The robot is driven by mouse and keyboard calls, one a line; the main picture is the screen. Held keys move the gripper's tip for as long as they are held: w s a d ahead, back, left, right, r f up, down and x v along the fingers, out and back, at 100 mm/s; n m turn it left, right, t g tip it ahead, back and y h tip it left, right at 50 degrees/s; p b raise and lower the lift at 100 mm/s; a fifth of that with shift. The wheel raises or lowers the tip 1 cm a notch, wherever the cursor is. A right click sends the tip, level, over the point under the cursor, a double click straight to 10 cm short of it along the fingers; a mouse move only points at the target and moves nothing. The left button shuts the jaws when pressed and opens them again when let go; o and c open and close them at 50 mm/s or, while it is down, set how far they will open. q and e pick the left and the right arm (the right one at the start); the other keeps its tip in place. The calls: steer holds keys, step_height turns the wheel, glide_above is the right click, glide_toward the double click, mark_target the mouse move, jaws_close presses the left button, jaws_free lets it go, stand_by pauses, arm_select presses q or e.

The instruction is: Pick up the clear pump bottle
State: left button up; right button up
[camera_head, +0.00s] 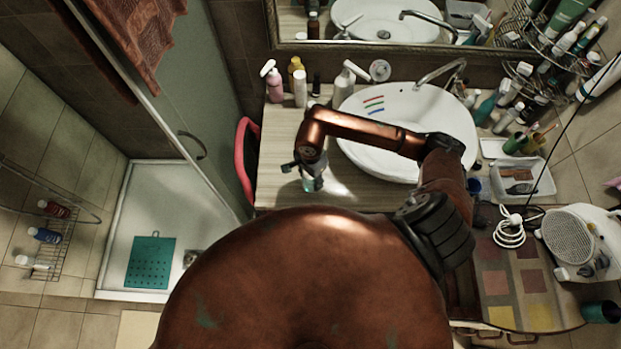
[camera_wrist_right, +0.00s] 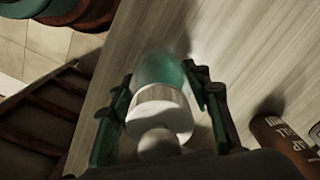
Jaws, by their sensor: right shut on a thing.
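The clear pump bottle (camera_wrist_right: 160,100) has a see-through body with a teal tint and a pale, rounded top. In the right wrist view it sits between the two dark fingers of my right gripper (camera_wrist_right: 165,105), which is shut on it. In the head view my right gripper (camera_head: 306,172) is over the left part of the wooden counter, and the bottle's teal body (camera_head: 312,184) shows just below it. I cannot tell whether its base touches the counter. My left gripper is not in view.
The counter (camera_head: 280,182) holds a white basin (camera_head: 400,105) to the right. A pink pump bottle (camera_head: 273,82) and several other bottles stand at the back left. A brown bottle (camera_wrist_right: 280,138) lies near the gripper in the wrist view.

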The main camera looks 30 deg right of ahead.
steer(key=c, duration=0.6)
